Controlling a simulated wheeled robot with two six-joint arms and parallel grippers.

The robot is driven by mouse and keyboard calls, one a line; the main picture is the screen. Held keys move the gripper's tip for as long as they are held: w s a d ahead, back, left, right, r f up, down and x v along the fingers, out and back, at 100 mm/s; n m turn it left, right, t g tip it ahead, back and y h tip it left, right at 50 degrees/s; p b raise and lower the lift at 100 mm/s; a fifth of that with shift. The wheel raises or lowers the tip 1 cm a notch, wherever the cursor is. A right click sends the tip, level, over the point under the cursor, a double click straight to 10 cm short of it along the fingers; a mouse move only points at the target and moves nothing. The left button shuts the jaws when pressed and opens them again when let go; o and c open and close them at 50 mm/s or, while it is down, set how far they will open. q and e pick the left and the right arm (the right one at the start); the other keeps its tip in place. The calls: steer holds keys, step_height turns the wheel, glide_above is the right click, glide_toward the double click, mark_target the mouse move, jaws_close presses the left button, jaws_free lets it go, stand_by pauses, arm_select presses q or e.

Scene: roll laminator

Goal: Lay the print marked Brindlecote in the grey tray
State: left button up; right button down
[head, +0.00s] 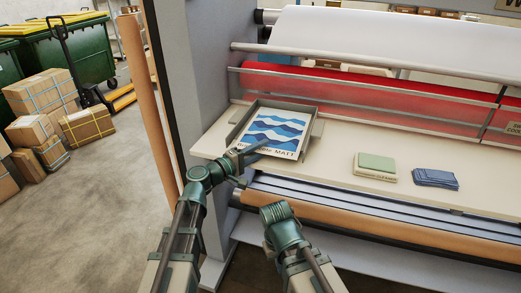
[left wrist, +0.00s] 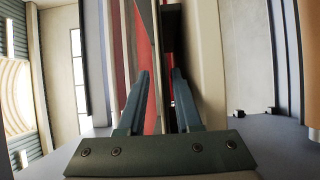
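The tray's back and right walls show; whether the print touches the bottom all over I cannot tell. My left gripper (head: 258,151) is at the print's front left edge. In the left wrist view its fingers (left wrist: 160,85) stand a little apart, with a thin pale strip seen edge-on between them. My right arm shows at bottom centre, but its fingers do not.
A green stack (head: 376,165) and a blue stack (head: 435,178) lie on the laminator's bed (head: 335,165) to the right. A red roller (head: 380,95) runs behind. A grey side frame (head: 205,70) stands left of the tray. Cardboard boxes (head: 88,122) are on the floor.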

arm_select(q)
steer(key=v, duration=1.2)
steer(key=shift+r, duration=0.1)
steer(key=s+d+f+m+g+y, duration=0.4)
steer(key=s+d+f+m+g, duration=0.45)
steer(key=f, duration=0.45)
steer(key=s+a+f+m+g+y, duration=0.3)
steer(key=s+a+f+y, duration=0.2)
steer(key=s+f+y, duration=0.4)
steer(key=shift+s+a+g+y, duration=0.2)
steer(key=shift+s+g+y, duration=0.15)
steer(key=shift+s+y, duration=0.5)
steer(key=shift+w+r+m, duration=0.1)
steer(key=shift+w+m, duration=0.05)
steer(key=shift+m, duration=0.1)
